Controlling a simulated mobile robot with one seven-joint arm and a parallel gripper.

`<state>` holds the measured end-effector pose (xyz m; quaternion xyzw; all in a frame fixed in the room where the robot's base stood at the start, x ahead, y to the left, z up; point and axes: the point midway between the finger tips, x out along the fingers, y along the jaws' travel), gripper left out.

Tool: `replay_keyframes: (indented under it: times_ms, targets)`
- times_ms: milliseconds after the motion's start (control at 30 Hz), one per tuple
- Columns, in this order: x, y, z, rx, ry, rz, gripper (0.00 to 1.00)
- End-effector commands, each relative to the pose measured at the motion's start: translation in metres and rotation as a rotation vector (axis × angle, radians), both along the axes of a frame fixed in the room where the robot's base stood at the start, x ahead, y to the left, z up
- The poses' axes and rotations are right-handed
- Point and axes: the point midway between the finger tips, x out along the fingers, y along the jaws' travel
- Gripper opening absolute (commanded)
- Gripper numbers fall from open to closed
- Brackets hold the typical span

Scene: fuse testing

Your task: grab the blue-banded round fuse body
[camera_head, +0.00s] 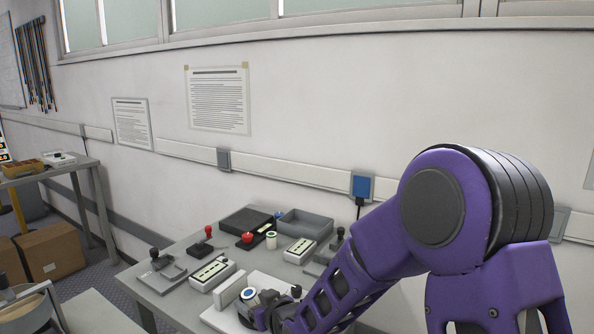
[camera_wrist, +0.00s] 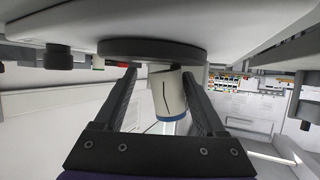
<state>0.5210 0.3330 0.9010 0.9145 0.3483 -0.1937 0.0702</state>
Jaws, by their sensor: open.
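The blue-banded round fuse body (camera_wrist: 168,95) is a white cylinder with a blue band at one end and a dark line down its side. In the wrist view it stands between the two fingers of my gripper (camera_wrist: 158,76), nearer the right finger, against a dark round disc (camera_wrist: 150,50). My gripper is open, with one finger on each side of the fuse body. In the head view the fuse body's blue-ringed top (camera_head: 249,294) shows beside my gripper (camera_head: 262,311), near the front of the table. My arm and gripper hide part of its surroundings there.
A white block (camera_head: 229,290) stands just left of the fuse body. Behind are a green-ringed round fuse (camera_head: 271,240), a grey tray (camera_head: 305,225), a black tray (camera_head: 246,222), white fuse holders (camera_head: 212,275) and a red-knobbed device (camera_head: 208,234). The wall rises behind the table.

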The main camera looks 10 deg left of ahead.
Motion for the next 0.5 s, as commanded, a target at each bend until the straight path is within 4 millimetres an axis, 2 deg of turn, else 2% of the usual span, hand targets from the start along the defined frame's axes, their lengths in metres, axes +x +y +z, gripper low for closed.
replay_keyframes:
  times_ms: [67,500]
  targets:
    - [0.0040,-0.0062,0.0029,0.000,-0.006,-0.015,0.78]
    - [0.0057,-0.0080,0.0037,0.001,-0.010,-0.017,0.00]
